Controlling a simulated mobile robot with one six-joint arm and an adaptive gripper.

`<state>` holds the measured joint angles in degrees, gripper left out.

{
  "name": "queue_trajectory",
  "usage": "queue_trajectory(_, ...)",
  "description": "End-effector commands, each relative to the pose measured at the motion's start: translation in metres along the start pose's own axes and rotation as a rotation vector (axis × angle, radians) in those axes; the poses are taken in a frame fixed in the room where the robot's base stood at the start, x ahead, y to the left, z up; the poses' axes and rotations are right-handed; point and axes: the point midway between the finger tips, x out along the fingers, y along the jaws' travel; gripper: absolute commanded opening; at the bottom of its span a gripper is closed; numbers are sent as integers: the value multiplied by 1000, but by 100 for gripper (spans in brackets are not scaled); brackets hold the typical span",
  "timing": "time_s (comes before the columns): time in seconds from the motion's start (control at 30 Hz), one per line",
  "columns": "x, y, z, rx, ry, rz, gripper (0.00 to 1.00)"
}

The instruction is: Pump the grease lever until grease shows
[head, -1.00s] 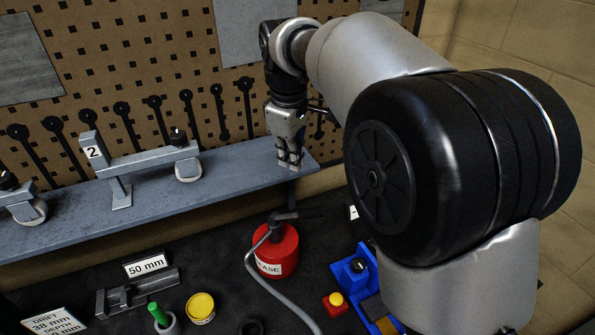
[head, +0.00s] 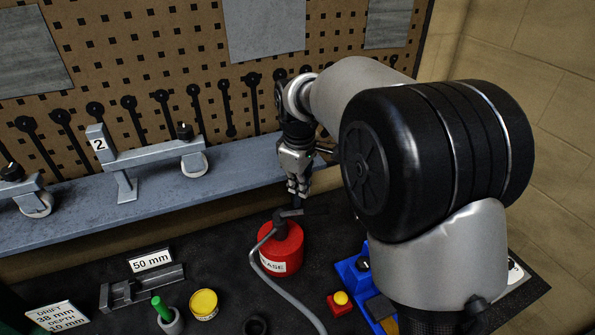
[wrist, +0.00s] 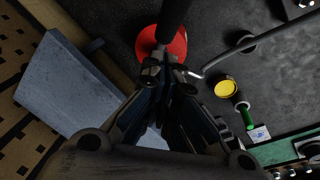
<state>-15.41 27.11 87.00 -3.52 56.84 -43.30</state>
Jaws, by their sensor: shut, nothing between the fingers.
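The red grease can (head: 282,247) with a white label stands on the dark bench in the head view. Its black lever (head: 310,211) sticks out from the top to the right, and a grey hose runs from the can toward the front. My gripper (head: 299,191) is shut and empty, pointing down just above the lever. Whether it touches the lever I cannot tell. In the wrist view my gripper (wrist: 162,72) hangs over the red can (wrist: 150,42), and the dark lever (wrist: 174,18) runs to the top edge. No grease can be made out.
A grey shelf (head: 235,172) with wheeled fixtures runs behind the can, below a pegboard. A yellow-lidded tin (head: 204,303), a green-handled tool (head: 161,309) and a 50 mm block (head: 145,290) stand at left. A blue tray (head: 352,273) and a red button box (head: 340,303) are at right.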

Motion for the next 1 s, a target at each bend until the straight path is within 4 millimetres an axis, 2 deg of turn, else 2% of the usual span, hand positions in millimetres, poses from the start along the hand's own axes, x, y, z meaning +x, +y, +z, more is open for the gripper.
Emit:
queue_trajectory(0.1,11,0,14,3,-1,0,0)
queue_trajectory(0.3,19,0,22,1,1,1,0)
queue_trajectory(0.73,20,0,22,2,6,2,0)
queue_trajectory(1.0,30,-1,19,9,56,7,0)
